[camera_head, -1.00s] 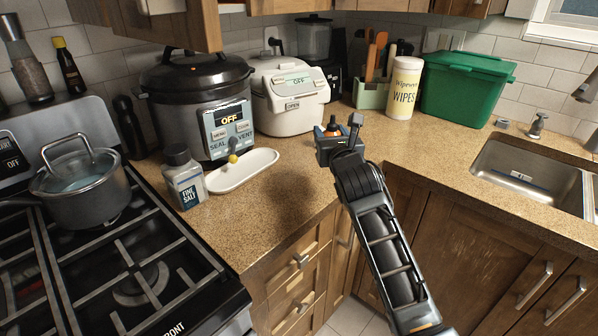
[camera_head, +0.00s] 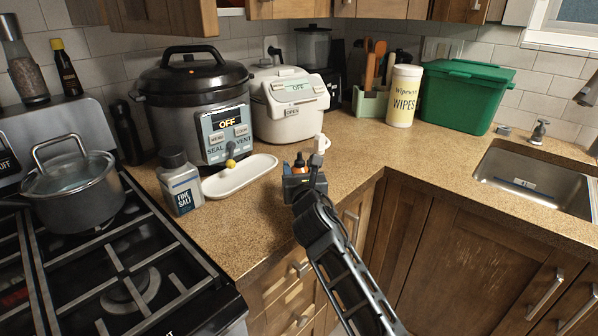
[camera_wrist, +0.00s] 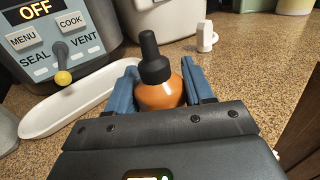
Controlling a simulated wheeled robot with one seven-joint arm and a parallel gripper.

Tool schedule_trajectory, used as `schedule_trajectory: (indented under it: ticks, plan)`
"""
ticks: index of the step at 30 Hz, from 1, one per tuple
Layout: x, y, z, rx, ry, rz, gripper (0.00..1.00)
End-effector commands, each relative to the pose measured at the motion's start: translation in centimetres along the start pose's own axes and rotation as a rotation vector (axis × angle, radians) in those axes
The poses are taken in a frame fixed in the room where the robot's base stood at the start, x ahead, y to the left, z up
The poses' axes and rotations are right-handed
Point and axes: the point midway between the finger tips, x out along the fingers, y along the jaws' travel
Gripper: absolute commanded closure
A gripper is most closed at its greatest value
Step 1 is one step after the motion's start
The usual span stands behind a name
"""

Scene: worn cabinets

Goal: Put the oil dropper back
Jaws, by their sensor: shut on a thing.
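The oil dropper, an orange bottle with a black dropper cap (camera_head: 299,161), is upright between the blue fingers of my gripper (camera_head: 297,178). In the wrist view the orange bottle (camera_wrist: 160,96) sits snugly between both fingers of my gripper (camera_wrist: 160,85), which is shut on it. Its lower part is hidden by the gripper. It is over the counter (camera_head: 362,152) near the front edge, right of the white oval tray (camera_head: 240,180). I cannot tell whether its base touches the counter.
A salt bottle (camera_head: 180,182) stands left of the tray. The pressure cooker (camera_head: 190,107) and white cooker (camera_head: 289,105) stand behind. A small white object (camera_wrist: 206,38) is behind and right of the bottle. Wipes (camera_head: 403,95) and a green bin (camera_head: 466,97) are farther right. The right counter is mostly clear.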

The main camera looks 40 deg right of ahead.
Motion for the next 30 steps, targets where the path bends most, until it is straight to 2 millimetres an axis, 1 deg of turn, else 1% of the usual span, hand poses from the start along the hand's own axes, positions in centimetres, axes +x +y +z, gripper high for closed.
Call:
schedule_trajectory:
  ticks: [3, 7, 8, 15, 16, 22, 25, 29, 30]
  plan:
    - [0.0, 0.0, 0.1, 0.000, 0.000, 0.000, 0.91]
    - [0.0, 0.0, -0.3, 0.000, 0.000, -0.001, 0.91]
    - [0.0, 0.0, -0.4, 0.000, 0.001, -0.001, 0.47]
    - [0.0, 0.0, -0.3, 0.000, 0.001, -0.001, 0.24]
    - [0.0, 0.0, -0.3, 0.000, 0.001, -0.001, 0.23]
    - [0.0, 0.0, -0.2, 0.000, 0.001, -0.001, 0.23]
    - [0.0, 0.0, 0.2, 0.000, 0.000, 0.000, 0.23]
    - [-1.6, 0.0, -0.1, -0.001, 0.002, 0.000, 0.23]
    - [-2.3, 0.0, -0.2, -0.001, 0.003, 0.001, 0.23]
